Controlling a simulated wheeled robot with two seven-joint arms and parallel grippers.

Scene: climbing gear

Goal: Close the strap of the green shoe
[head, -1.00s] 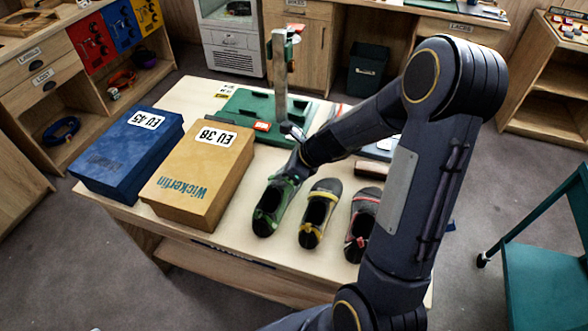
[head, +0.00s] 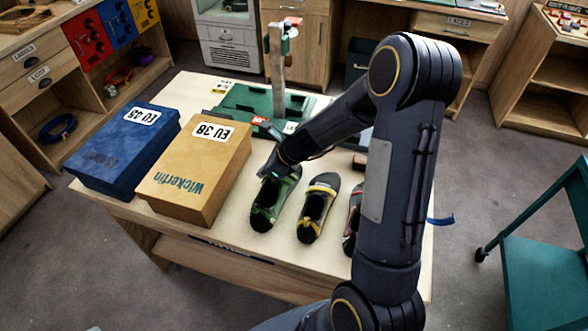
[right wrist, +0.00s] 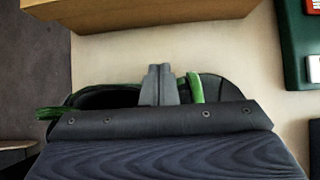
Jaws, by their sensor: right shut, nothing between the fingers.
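The green shoe (head: 262,220) is dark with green trim and lies on the table beside the tan box. My right gripper (head: 266,174) is at the shoe's far end in the head view, pointing down over it, and hides part of it. In the right wrist view the two fingers (right wrist: 159,72) are together over the shoe (right wrist: 212,88), with nothing between them. A green strap (right wrist: 196,88) shows just right of the fingers; I cannot tell whether it is fastened. The left gripper is not in view.
A yellow-trimmed shoe (head: 309,232) stands close to the right, and a red-trimmed shoe (head: 351,226) is partly hidden by my arm. A tan box (head: 190,185) and a blue box (head: 118,150) stand left. A green tray (head: 235,99) with an upright post (head: 277,75) lies behind.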

